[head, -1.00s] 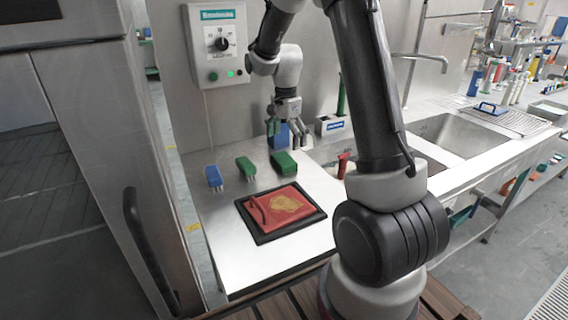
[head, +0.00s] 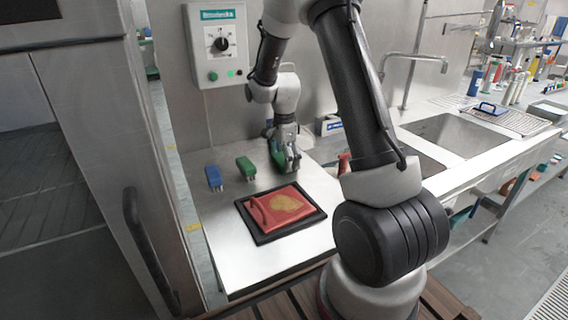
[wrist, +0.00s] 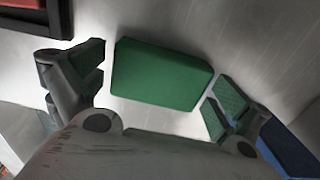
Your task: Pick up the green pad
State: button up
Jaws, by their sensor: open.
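The green pad (wrist: 160,75) is a flat green block that lies between the two fingers of my gripper (wrist: 158,84) in the wrist view. The fingers are spread, with light gaps between them and the pad's left and right ends. My gripper is open.
A blue block (head: 214,177) stands farther left. A black-framed tray (head: 262,236) with a red piece lies in front. A blue object (wrist: 288,150) is beside the right finger in the wrist view. The steel wall is close behind, and a sink (head: 455,135) is to the right.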

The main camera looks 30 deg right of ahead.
jog(key=shift+c, duration=0.2)
jog(key=c, duration=0.7)
